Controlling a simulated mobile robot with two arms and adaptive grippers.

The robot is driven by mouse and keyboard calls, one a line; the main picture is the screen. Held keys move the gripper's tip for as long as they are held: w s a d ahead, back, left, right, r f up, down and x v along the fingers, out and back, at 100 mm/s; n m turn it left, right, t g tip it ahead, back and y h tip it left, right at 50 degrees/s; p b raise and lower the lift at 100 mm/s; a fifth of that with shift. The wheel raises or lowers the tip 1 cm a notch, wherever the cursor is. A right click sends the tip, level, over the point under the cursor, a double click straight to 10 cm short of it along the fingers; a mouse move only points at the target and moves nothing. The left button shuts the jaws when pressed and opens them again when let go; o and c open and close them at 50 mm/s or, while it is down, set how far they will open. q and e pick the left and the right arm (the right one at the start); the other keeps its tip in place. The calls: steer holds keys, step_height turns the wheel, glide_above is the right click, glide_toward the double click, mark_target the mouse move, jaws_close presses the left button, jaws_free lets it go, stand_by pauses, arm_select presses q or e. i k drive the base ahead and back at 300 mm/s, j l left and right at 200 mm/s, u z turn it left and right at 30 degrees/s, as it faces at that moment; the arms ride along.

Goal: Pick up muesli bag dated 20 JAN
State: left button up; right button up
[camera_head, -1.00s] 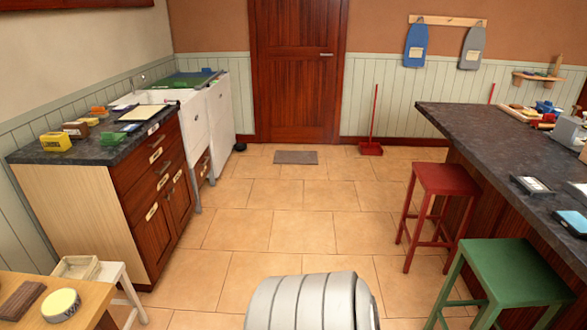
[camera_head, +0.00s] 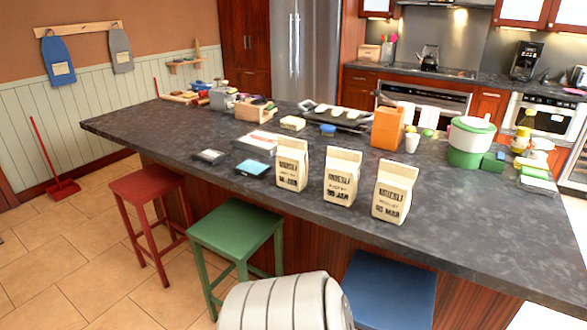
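Three cream paper muesli bags stand upright in a row along the near edge of the dark island counter (camera_head: 455,240): a left bag (camera_head: 292,165), a middle bag (camera_head: 341,177) and a right bag (camera_head: 394,192). Each has a folded top and black print, with a date at the bottom. The left bag's date seems to end in JAN and the right bag's in MAR. The day numbers and the middle date are too blurred to read surely. Neither gripper is in view, and nothing is seen touching the bags.
A red stool (camera_head: 148,190), a green stool (camera_head: 237,230) and a blue stool (camera_head: 389,290) stand along the island's near side. The counter's right front is clear.

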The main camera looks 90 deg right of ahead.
mark_target(341, 180)
steer(key=z, duration=3.1)
steer(key=i+j+z, duration=0.1)
steer(key=j, duration=0.25)
steer(key=i+j+z, duration=0.15)
steer(key=j, duration=0.2)
steer(key=j+z, duration=0.1)
steer(key=j, duration=0.25)
steer(key=i, duration=0.05)
